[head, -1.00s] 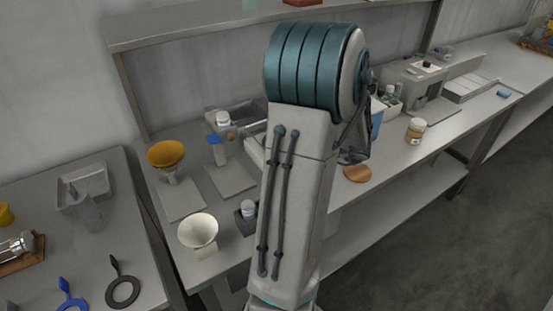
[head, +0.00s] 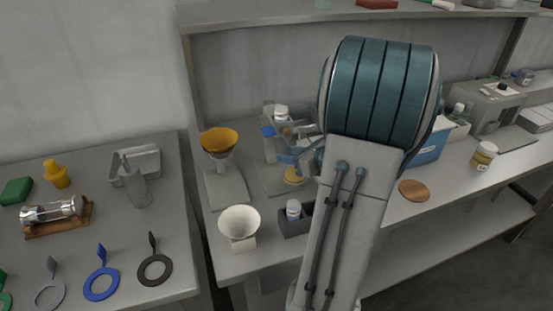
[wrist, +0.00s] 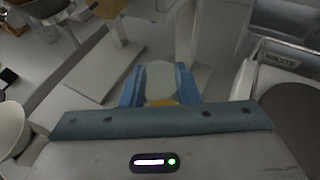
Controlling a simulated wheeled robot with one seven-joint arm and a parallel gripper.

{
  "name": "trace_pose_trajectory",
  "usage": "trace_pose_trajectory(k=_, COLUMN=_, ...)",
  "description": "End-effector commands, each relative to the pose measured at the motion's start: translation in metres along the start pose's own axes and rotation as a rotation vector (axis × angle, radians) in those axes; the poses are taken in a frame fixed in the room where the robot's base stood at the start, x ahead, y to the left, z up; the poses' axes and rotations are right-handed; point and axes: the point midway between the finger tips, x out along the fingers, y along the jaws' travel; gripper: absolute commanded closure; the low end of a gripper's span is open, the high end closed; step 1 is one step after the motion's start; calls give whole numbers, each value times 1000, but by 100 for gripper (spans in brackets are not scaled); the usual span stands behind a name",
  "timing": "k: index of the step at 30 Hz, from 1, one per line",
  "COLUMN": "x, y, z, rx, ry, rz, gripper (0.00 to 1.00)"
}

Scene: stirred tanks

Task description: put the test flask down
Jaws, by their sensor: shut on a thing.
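My gripper (wrist: 160,88) shows blue fingers in the wrist view, shut on the test flask (wrist: 161,72), which looks pale with yellow at one end. In the head view my gripper (head: 285,156) is partly hidden by my arm. The flask's yellow part (head: 293,176) shows just below the fingers, over a flat grey plate (head: 286,189). I cannot tell whether the flask touches the plate.
A yellow funnel (head: 219,140) on a stand is left of my gripper. A brown disc (head: 413,190) lies right of my arm. A bin marked waste (wrist: 283,58) is close by.

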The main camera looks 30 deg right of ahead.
Motion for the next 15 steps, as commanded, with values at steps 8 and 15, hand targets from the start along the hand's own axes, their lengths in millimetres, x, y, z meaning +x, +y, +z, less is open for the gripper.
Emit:
trace_pose_trajectory(k=8, x=29, y=0, z=-3, rx=1, ry=1, rz=2, gripper=100)
trace_pose_trajectory(k=15, x=61, y=0, z=-11, rx=2, ry=0, rz=1, gripper=100)
